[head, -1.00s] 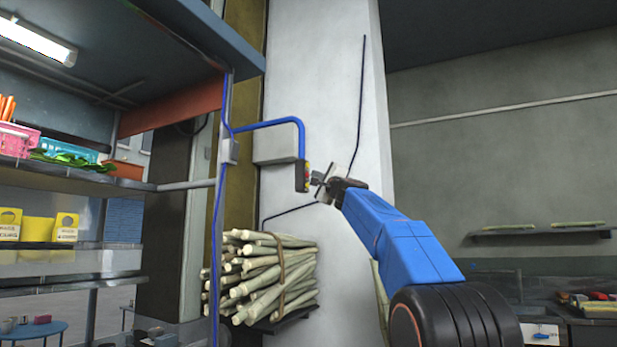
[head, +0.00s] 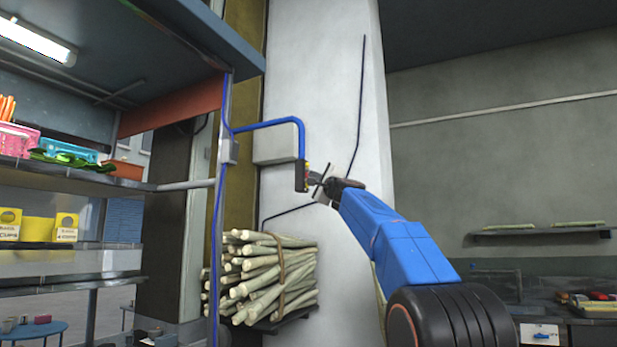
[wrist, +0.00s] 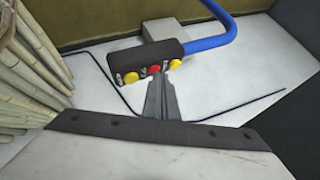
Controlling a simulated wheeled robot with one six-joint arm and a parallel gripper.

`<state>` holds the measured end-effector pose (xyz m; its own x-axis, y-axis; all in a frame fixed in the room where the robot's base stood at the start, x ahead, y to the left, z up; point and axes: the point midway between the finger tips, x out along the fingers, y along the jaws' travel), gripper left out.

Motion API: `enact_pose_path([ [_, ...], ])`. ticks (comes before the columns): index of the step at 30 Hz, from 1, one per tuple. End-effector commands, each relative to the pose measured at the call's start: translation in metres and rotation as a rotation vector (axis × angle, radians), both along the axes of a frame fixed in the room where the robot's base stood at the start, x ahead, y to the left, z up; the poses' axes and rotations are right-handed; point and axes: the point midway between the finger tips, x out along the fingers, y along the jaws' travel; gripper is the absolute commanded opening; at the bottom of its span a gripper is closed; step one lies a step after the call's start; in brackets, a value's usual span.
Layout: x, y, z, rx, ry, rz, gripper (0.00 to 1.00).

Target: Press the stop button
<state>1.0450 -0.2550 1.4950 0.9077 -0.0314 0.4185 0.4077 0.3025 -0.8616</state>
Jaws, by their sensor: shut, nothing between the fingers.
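The control box (head: 301,176) is a small dark box hanging at the end of a blue conduit. In the wrist view the control box (wrist: 148,56) has a red button (wrist: 153,70) between two yellow buttons (wrist: 131,77) (wrist: 175,64). Small labels beside them are too small to read. My gripper (head: 313,178) is shut and empty, with its tips at the box's button face. In the wrist view my gripper (wrist: 161,78) has its tips just below the red button, close to the right yellow one. I cannot tell whether it touches a button.
A bundle of sugarcane (head: 270,275) sits on a bracket below the box. The blue conduit (head: 272,123) runs left to a post. A white column (head: 320,80) stands behind. A stall with shelves (head: 60,178) is at the left.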

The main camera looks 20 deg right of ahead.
Motion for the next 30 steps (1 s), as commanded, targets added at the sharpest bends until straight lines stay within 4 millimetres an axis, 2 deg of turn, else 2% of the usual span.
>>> enact_pose_path([
  [30,-0.013,-0.010,-0.001,0.000,0.000,0.000,0.00],
])
